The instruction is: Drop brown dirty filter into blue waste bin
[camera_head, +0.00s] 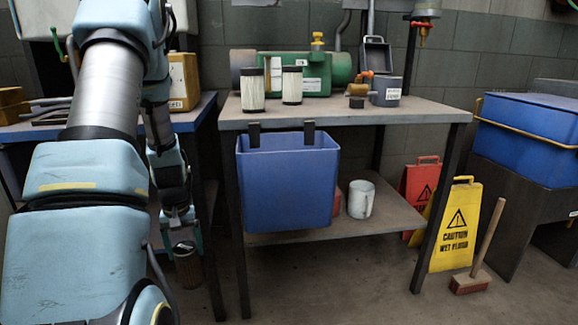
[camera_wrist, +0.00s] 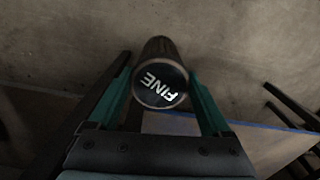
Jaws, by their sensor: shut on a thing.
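The brown dirty filter (camera_head: 188,268) hangs upright below my gripper (camera_head: 184,241), low in front of the gap between the two tables. The blue waste bin (camera_head: 288,190) hangs by two dark hooks from the front edge of the middle table. It is to the right of my gripper. Its inside is mostly hidden from the head view.
Two pale filters with black caps (camera_head: 253,91) (camera_head: 292,86) stand on the middle tabletop (camera_head: 420,110), near a green machine (camera_head: 325,72). Table legs stand beside my gripper. A yellow caution sign (camera_head: 453,228) and a brush (camera_head: 478,270) are at right.

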